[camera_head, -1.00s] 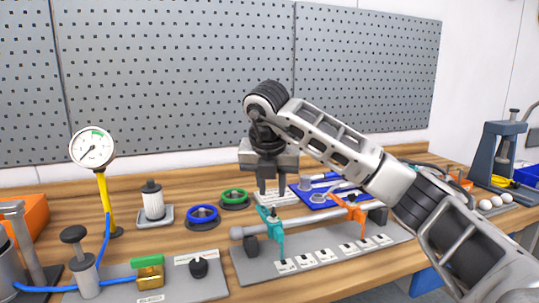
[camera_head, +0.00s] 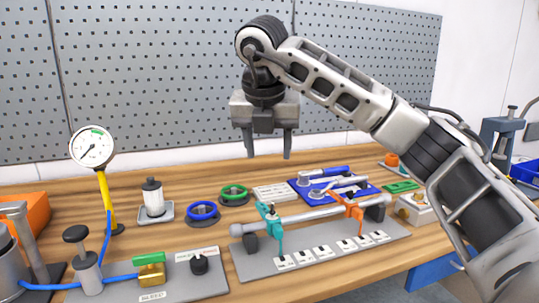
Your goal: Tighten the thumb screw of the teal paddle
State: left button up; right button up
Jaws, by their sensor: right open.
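The teal paddle (camera_head: 271,227) hangs on a grey horizontal shaft (camera_head: 318,216) above a grey base plate (camera_head: 334,263). Its thumb screw (camera_head: 270,207) appears as a small part at the top of the teal hub, too small to tell how far it is turned. An orange paddle (camera_head: 353,206) sits further right on the same shaft. My right gripper (camera_head: 268,155) is open and empty, fingers pointing down, in the air above and behind the teal paddle, apart from it. My left gripper is not in view.
Behind the shaft lie a blue tray (camera_head: 372,190) with tools, a green ring (camera_head: 234,193) and a blue ring (camera_head: 202,213). A pressure gauge (camera_head: 92,147) on a yellow stem stands left. A grey pegboard (camera_head: 170,70) closes off the back.

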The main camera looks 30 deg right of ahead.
aim_at(272, 209)
jog(key=d+n+y+b, duration=0.55)
jog(key=d+n, duration=0.45)
jog(key=n, duration=0.8)
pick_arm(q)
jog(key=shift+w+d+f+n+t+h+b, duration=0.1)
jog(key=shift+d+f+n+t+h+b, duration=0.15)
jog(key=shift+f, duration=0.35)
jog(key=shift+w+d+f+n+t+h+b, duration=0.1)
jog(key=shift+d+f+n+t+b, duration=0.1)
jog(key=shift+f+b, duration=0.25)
pick_arm(e)
jog(key=shift+y, duration=0.45)
jog(key=x, duration=1.6)
jog(key=shift+f, duration=0.3)
jog(key=shift+c, duration=0.3)
jog(key=shift+g, duration=0.3)
jog(key=c, duration=0.9)
